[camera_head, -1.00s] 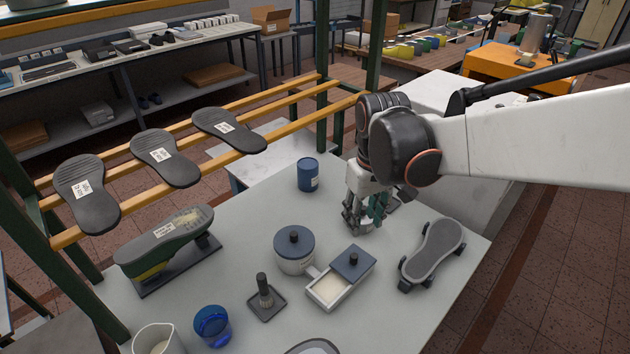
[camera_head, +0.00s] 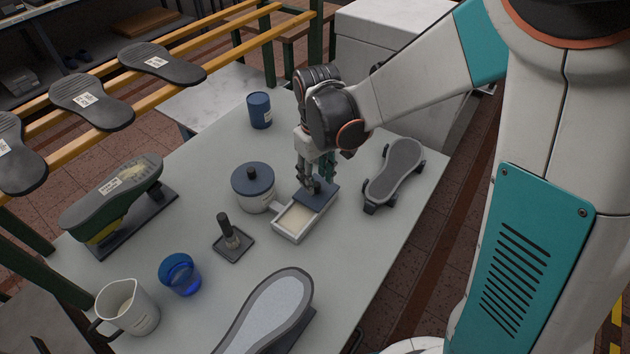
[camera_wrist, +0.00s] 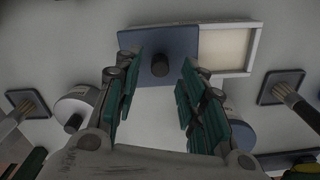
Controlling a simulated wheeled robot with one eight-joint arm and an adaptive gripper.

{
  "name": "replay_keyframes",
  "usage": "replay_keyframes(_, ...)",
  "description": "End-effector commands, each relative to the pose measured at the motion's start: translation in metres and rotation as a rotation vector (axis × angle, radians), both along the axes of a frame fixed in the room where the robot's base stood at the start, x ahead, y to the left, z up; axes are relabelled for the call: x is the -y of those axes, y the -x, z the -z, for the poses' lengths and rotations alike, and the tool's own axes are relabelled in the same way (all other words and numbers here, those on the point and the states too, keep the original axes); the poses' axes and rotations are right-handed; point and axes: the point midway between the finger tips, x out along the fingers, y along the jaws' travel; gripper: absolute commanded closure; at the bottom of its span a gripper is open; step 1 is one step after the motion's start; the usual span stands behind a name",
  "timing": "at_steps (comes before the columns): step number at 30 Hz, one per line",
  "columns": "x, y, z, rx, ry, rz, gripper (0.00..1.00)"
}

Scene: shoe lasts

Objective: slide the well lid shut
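The well is a small white rectangular box (camera_head: 290,222) on the grey table, with pale contents showing in its uncovered part. Its blue lid (camera_head: 322,197) covers the far right part, so the well stands partly open. In the wrist view the lid (camera_wrist: 186,46) carries a dark round knob (camera_wrist: 160,64), and the open well (camera_wrist: 226,48) is to its right. My gripper (camera_head: 313,188) is over the lid, pointing down. In the wrist view its green-padded fingers (camera_wrist: 157,88) are spread on either side of the knob, with gaps between. The head view hides the knob behind the fingers.
A lidded pot (camera_head: 254,190) stands just left of the well. A brush on a stand (camera_head: 230,238), a blue glass (camera_head: 180,275) and a jug (camera_head: 128,305) are further left. Sole-shaped stands lie right (camera_head: 393,170) and in front (camera_head: 265,310). A blue can (camera_head: 259,110) stands behind.

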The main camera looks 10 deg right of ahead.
Motion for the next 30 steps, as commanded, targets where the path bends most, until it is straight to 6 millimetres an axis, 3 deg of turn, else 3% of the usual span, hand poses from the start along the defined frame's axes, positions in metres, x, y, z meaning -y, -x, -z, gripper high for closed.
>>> replay_keyframes(6, 0.000, 0.000, 0.023, 0.000, 0.000, 0.000, 0.62)
replay_keyframes(17, 0.000, 0.000, 0.026, 0.000, 0.000, 0.000, 0.62)
replay_keyframes(22, 0.000, 0.000, 0.026, 0.000, 0.000, 0.000, 0.99)
replay_keyframes(30, -0.006, 0.006, 0.026, 0.000, 0.000, -0.002, 1.00)
